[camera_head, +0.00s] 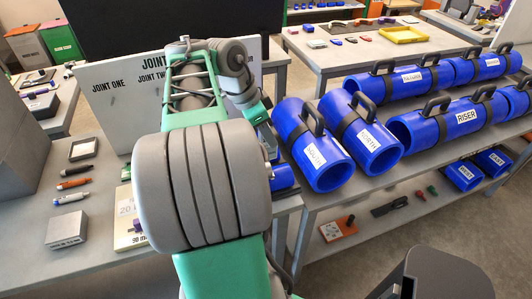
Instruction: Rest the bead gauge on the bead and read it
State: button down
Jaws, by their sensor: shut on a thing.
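My arm crosses the middle of the head view, and its thick grey joint covers much of the bench. My gripper is hidden behind the arm, so what its jaws hold does not show. A short stretch of blue pipe (283,178) shows just right of the grey joint, at the bench's right edge; most of it is hidden. No bead can be made out on it. I cannot pick out the bead gauge.
Pens (74,183), a small tray (84,149) and a grey block (67,229) lie on the bench's left. A cart (330,205) at right carries large handled blue pipes, including one labelled RISER (468,118). Its lower shelf holds smaller blue pieces (463,174). A dark stool-like object (440,275) stands front right.

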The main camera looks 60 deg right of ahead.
jog(key=shift+r+p, duration=3.25)
jog(key=shift+r, duration=0.3)
jog(key=shift+f, duration=0.1)
